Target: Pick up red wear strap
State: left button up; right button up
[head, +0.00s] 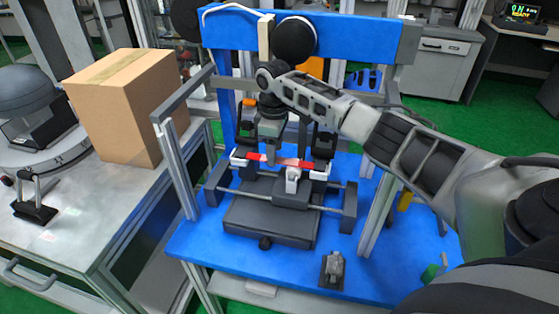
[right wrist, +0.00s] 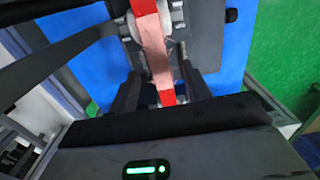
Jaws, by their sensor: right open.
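The red wear strap (head: 300,163) lies across the white end holders of the dark fixture in the blue drop tower. Its ends are red and its middle is paler. In the right wrist view the strap (right wrist: 155,52) runs from the top edge down between my gripper fingers. My right gripper (head: 270,150) points down over the middle of the strap and hides part of it. It is open, with its fingers (right wrist: 162,88) on either side of the strap; I cannot tell whether they touch it. My left gripper is not in view.
The tower's blue uprights and grey metal rails (head: 178,165) stand close around the fixture (head: 270,222). A small grey part (head: 334,268) sits on the blue base at the front. A cardboard box (head: 125,105) stands on the bench at left. The blue base's front left is clear.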

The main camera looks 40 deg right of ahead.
jog(key=shift+f, duration=0.65)
grip_shut()
jog(key=shift+r, duration=0.1)
